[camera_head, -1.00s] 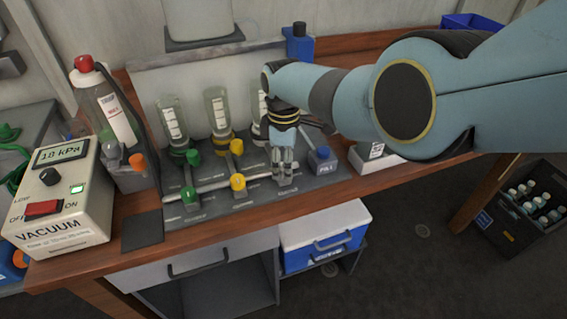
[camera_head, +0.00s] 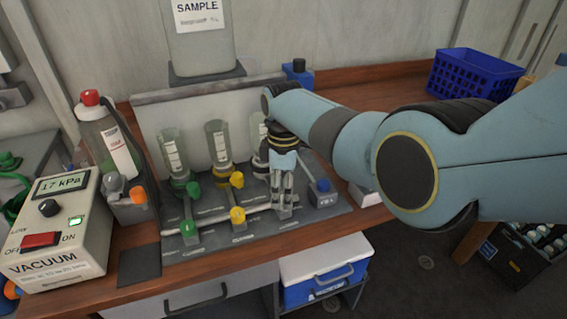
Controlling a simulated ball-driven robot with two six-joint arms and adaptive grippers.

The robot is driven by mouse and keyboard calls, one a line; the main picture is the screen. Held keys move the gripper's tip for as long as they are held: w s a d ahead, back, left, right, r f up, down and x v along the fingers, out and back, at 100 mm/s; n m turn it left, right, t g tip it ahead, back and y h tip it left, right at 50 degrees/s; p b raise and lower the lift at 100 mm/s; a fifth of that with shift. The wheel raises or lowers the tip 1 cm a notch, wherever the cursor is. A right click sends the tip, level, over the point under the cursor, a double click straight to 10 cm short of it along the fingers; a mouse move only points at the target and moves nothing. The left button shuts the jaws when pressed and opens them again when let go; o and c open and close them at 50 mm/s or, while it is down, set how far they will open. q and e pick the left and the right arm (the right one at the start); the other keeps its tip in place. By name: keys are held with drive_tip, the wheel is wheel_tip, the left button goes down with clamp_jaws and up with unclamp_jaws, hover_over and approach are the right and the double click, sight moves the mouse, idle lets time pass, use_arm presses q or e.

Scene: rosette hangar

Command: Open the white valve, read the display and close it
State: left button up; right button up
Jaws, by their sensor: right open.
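My right gripper (camera_head: 283,208) points down over the third valve position of the manifold panel (camera_head: 213,240), its fingers open. The white valve is not clearly visible; the gripper and forearm cover that spot, and I cannot tell whether the fingers touch a handle. The display (camera_head: 61,184) on the vacuum unit (camera_head: 60,235) at the left reads 17 kPa, and a green light glows below it. The green valve (camera_head: 188,228) and yellow valve (camera_head: 238,215) stand left of the gripper. My left gripper is not in view.
A blue-capped block (camera_head: 322,190) stands just right of the gripper. Glass funnels (camera_head: 217,143) rise behind the valves. A capped bottle (camera_head: 103,130) stands left. A blue crate (camera_head: 473,75) sits at the back right. A blue and white cooler (camera_head: 322,270) is below the bench.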

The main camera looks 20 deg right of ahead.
wheel_tip(320, 180, up, 10)
drive_tip(key=shift+f, duration=0.25)
idle(0.3)
